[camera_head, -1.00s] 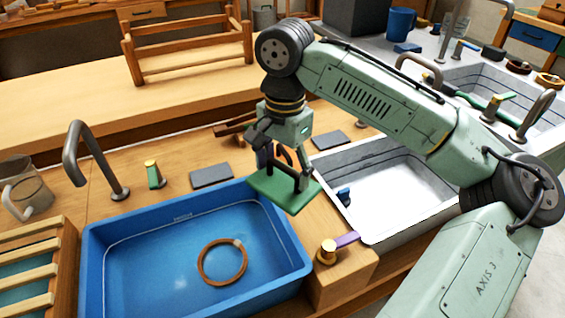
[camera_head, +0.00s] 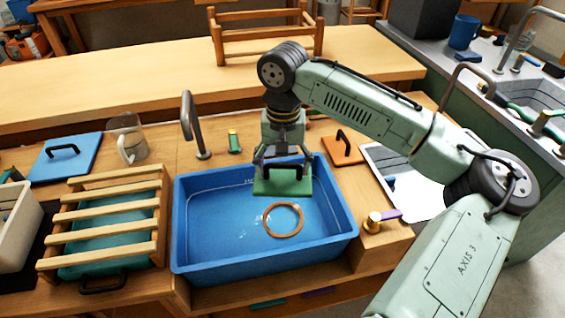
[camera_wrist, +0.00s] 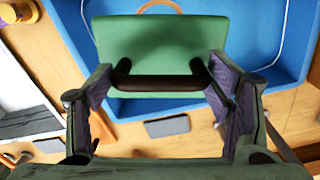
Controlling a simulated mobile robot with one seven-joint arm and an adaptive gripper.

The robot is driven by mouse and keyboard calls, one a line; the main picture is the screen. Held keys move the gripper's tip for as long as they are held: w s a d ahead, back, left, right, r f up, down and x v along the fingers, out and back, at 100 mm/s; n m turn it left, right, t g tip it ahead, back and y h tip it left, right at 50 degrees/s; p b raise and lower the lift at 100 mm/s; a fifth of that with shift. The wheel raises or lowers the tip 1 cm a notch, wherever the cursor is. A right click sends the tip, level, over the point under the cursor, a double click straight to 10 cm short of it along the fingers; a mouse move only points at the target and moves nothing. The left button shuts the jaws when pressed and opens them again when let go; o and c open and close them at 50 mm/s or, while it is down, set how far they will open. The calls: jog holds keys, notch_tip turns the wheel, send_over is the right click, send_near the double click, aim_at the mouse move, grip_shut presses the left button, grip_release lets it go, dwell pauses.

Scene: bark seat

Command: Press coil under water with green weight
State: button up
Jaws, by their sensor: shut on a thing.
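The green weight (camera_head: 268,188) is a flat green plate with a black bar handle. My gripper (camera_head: 284,166) is shut on that handle and holds the weight over the back part of the blue basin (camera_head: 210,262). The wrist view shows the plate (camera_wrist: 160,35) beyond the handle, with my fingers (camera_wrist: 165,84) at the handle's two ends. The coil (camera_head: 281,235), a thin brown ring, lies in the basin's water, in front of the weight in the head view. Its edge shows past the plate in the wrist view (camera_wrist: 160,3). Whether it floats is unclear.
A bent faucet (camera_head: 189,125) and a green-handled tap (camera_head: 234,142) stand behind the basin. An orange plate with a handle (camera_head: 345,150) lies behind right. A slatted wooden rack (camera_head: 105,222) stands left. A pale sink (camera_head: 412,195) lies right.

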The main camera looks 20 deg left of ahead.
aim_at(283, 178)
jog(key=shift+w+f+b, duration=0.1)
jog(key=shift+f+b, duration=2.9)
jog(key=shift+f+b, duration=3.6)
jog(key=shift+f, duration=3.8)
jog(key=o, duration=1.8)
jog(key=shift+c, duration=0.2)
jog(key=shift+o, duration=0.4)
